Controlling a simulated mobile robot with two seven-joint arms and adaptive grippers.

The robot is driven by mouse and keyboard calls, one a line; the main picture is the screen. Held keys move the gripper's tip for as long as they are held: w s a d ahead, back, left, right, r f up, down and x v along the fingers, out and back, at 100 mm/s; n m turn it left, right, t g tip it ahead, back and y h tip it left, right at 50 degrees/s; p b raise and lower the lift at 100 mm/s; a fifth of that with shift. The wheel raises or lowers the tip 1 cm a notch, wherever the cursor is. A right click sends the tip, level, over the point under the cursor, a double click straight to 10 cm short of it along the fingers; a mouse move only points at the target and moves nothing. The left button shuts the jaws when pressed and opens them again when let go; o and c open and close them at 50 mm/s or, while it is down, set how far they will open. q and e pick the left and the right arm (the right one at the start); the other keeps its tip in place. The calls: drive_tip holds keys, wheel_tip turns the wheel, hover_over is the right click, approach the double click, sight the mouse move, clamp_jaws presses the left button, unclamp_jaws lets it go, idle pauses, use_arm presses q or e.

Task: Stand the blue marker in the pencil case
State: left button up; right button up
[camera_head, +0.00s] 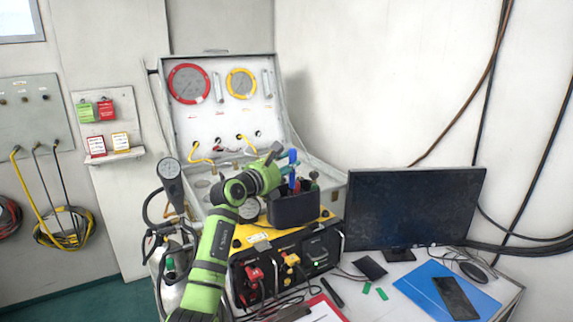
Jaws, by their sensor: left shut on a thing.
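The pencil case (293,210) is a dark, open-topped box on the yellow-topped panel unit, with several pens standing in it. The blue marker (293,156) stands about upright over the left part of the case. My left gripper (287,170) comes in from the left, just above the case, and is shut on the blue marker. The marker's lower end is hard to make out among the gripper fingers and pens, so I cannot tell how deep it sits. My right gripper is not in view.
The open air panel case (222,110) with gauges stands behind. A monitor (415,210) is close to the right. A blue folder (440,290), a phone-like dark slab, a mouse and a clipboard (325,309) lie on the desk. A gas cylinder (172,280) stands at left.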

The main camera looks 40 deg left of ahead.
use_arm(q)
drive_tip(key=shift+f+b, duration=0.45)
drive_tip(key=shift+f, duration=0.35)
drive_tip(key=shift+f+b, duration=1)
drive_tip(key=shift+f, duration=0.7)
idle(1.2)
drive_tip(key=shift+f, duration=0.25)
drive_tip(key=o, duration=1)
drive_tip(key=shift+o, duration=0.2)
drive_tip(key=shift+r, duration=0.1)
wheel_tip(320, 180, up, 9)
drive_tip(key=p, duration=0.8)
